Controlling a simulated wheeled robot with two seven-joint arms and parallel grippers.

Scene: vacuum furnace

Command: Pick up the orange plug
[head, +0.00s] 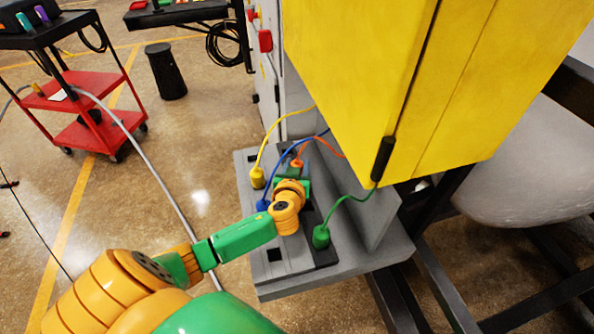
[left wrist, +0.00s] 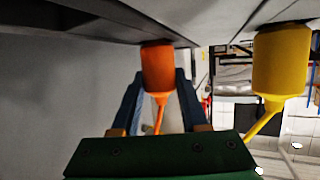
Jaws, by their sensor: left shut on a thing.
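The orange plug (head: 297,163) is at the back of the grey panel, with an orange cable running up to the yellow cabinet. In the left wrist view the orange plug (left wrist: 158,66) stands between the two blue-grey fingers of my left gripper (left wrist: 160,80), its top against the dark strip. My left gripper (head: 293,172) is shut on the plug. In the head view the wrist partly hides the fingers. I cannot tell whether the plug is still seated in its socket. My right gripper is in neither view.
A yellow plug (head: 257,178), which also shows in the left wrist view (left wrist: 280,62), a blue plug (head: 263,205) and a green plug (head: 321,237) surround my wrist, with loose cables. The yellow cabinet (head: 400,90) overhangs on the right. A red cart (head: 90,130) stands at left.

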